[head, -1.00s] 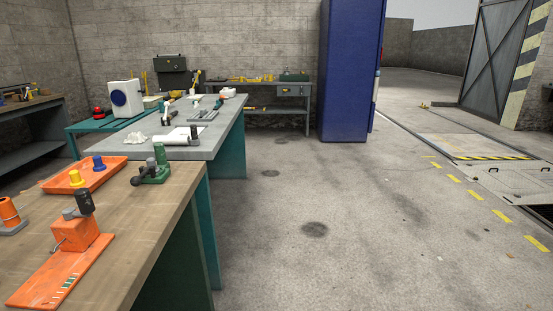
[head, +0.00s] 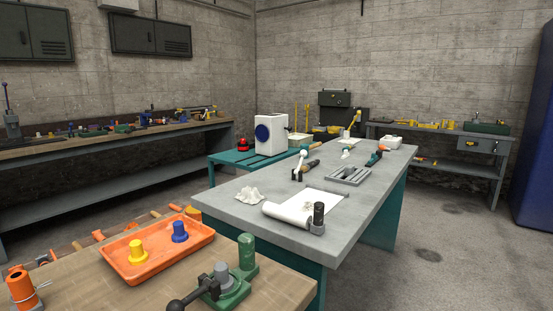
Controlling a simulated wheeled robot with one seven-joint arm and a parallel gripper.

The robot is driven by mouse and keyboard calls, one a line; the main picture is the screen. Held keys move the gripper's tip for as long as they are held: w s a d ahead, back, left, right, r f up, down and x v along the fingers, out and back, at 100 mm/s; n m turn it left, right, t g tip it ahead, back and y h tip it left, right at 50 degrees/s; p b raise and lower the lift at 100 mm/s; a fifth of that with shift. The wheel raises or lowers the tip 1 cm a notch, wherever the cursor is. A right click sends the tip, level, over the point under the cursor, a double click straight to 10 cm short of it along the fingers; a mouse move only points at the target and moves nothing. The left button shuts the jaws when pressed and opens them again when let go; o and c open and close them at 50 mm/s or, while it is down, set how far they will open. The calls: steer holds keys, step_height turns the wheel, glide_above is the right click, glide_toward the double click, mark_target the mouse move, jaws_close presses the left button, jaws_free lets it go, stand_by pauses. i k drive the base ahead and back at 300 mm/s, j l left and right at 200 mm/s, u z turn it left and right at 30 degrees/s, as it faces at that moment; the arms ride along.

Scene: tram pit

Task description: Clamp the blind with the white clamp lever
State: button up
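A white lever (head: 299,164) with a rounded top stands on the grey workbench (head: 232,211), left of its middle; it may be the clamp lever. A white roll (head: 287,214) with a flat white sheet (head: 314,202) spread behind it lies at the near part of the same bench; it may be the blind, but I cannot tell for sure. A dark upright cylinder on a grey base (head: 318,218) is at the roll's right end. My gripper is not in view.
A wooden bench (head: 77,294) in front holds an orange tray (head: 158,258) with yellow and blue knobs, and a green fixture with a dark handle (head: 230,285). A teal table (head: 225,158) with a white box stands behind the grey bench. Floor is free at right.

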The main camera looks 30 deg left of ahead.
mark_target(303, 153)
steer(key=i+l+u, duration=0.25)
steer(key=i+u, duration=0.2)
steer(key=i+l+u, duration=0.85)
steer(key=l, duration=0.15)
steer(key=k+l, duration=0.1)
steer(key=l, duration=0.35)
steer(key=k+l+z, duration=0.15)
steer(key=l, duration=0.75)
steer(key=k+z, duration=0.05)
